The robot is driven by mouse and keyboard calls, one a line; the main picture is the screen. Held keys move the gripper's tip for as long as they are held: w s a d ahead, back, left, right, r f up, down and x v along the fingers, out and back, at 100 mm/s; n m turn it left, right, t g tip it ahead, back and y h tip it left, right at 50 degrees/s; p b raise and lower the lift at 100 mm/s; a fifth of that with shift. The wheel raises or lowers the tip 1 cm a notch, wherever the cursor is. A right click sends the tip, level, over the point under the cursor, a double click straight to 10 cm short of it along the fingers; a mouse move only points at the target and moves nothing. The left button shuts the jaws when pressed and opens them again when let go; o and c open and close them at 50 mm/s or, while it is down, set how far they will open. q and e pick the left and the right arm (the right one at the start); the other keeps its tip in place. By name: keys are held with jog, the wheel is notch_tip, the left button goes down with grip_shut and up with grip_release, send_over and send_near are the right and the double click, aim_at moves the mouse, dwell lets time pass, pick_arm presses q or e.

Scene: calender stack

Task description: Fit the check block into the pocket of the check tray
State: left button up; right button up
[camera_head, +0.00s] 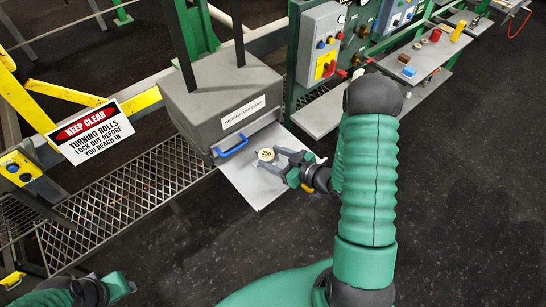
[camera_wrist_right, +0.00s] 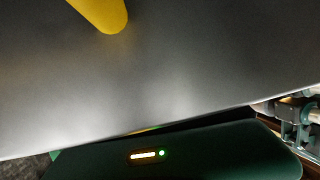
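A small round cream piece with a dark marking (camera_head: 266,154) lies on a bare metal plate (camera_head: 252,188) in the head view; I cannot tell whether it is the check block. My right gripper (camera_head: 276,159) is just right of this piece, its two grey fingers spread, one toward the back and one toward the front. Whether they touch the piece is unclear. No pocket can be made out. The right wrist view shows a grey surface and a yellow rounded end (camera_wrist_right: 108,18), but no piece between fingers.
A grey box with a white label (camera_head: 222,95) and a blue handle (camera_head: 231,146) stand right behind the plate. A mesh walkway (camera_head: 125,200) and a warning sign (camera_head: 90,130) are at left. A shelf (camera_head: 425,62) at upper right carries small coloured parts.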

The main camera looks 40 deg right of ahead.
jog(key=shift+o, duration=1.4)
jog(key=shift+s+d, duration=0.15)
jog(key=shift+s, duration=0.1)
jog(key=b+v, duration=0.3)
jog(key=v, duration=0.8)
jog(key=shift+d, duration=0.15)
jog(key=p+v, duration=0.2)
jog(key=v, duration=0.2)
jog(key=shift+s+r, duration=0.25)
jog(key=shift+s, duration=0.25)
